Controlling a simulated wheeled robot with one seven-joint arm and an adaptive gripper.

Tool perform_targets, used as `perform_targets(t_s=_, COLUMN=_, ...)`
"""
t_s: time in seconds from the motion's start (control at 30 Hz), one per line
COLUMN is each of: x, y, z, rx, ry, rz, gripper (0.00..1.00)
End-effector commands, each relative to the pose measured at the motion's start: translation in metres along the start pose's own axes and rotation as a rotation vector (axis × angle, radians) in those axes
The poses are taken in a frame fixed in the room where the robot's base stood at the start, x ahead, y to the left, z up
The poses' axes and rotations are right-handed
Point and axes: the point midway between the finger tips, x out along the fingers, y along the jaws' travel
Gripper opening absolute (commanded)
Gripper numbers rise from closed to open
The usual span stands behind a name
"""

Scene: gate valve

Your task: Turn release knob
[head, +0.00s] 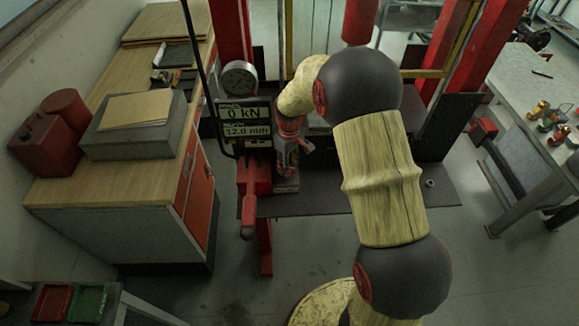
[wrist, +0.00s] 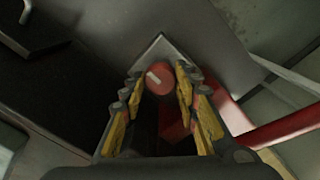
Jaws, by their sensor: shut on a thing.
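The release knob (wrist: 159,78) is a round red knob with a white pointer mark, seen from above in the wrist view. It sits on a grey block. My gripper (wrist: 158,88) has its yellow-padded fingers on either side of the knob and is shut on it. The knob cannot be made out in the head view.
A display panel (head: 244,124) reading 0 kN and 12.0 mm and a round gauge (head: 239,79) stand close left of my gripper. A wooden-topped cabinet (head: 120,180) is at left, a grey table (head: 530,110) at right.

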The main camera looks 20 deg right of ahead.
Motion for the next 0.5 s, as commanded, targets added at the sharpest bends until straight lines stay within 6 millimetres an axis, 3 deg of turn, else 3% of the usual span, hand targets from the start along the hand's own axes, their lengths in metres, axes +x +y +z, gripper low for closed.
perform_targets(t_s=0.27, x=-0.0007, y=0.0003, z=-0.0006, rx=-0.001, ry=0.001, rz=0.001, gripper=0.06)
perform_targets(t_s=0.3, x=-0.0007, y=0.0003, z=-0.0006, rx=-0.001, ry=0.001, rz=0.001, gripper=0.33)
perform_targets(t_s=0.5, x=-0.0005, y=0.0002, z=-0.0003, rx=0.000, ry=0.001, rz=0.001, gripper=0.44)
